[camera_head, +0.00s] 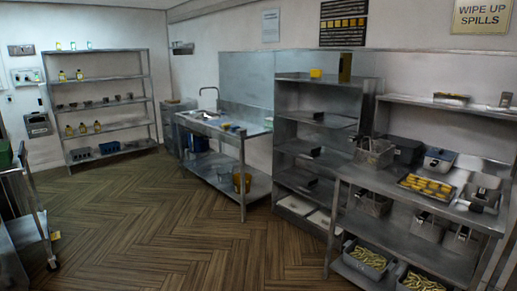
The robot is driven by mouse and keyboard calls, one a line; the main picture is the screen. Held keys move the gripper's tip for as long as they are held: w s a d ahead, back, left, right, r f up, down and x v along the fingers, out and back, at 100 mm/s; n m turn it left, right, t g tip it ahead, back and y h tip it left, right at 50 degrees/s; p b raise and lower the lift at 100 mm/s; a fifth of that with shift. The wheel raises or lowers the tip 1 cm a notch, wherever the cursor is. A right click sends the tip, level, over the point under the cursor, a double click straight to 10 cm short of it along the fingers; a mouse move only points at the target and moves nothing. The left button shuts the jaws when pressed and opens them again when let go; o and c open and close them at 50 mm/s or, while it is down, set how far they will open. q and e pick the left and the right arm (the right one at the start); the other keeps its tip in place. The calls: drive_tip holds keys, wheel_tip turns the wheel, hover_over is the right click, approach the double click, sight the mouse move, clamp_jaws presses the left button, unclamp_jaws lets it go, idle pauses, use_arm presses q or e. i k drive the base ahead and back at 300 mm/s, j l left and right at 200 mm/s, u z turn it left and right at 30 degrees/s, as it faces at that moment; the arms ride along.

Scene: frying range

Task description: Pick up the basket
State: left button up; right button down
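A grey basket (375,152) stands on the left end of the metal counter (365,180) at the right. It looks like a fryer basket, with something sticking up at its upper left edge. A second similar basket (373,203) sits lower down, below the counter top. More grey containers (430,226) hang or stand under the counter's front edge; I cannot tell whether they are baskets. Neither of my grippers shows in the head view.
A tray of yellow food (426,187) lies on the counter. Grey bins of fries (365,261) stand on its low shelf. A sink table (222,125) and a shelf rack (105,104) line the walls. A metal cart (22,215) is at left. The wooden floor (170,225) between is clear.

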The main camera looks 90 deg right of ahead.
sight(372, 154)
drive_tip(key=z, duration=3.65)
drive_tip(key=i+j+u, duration=0.1)
drive_tip(key=i+u, duration=0.2)
drive_tip(key=i, duration=0.9)
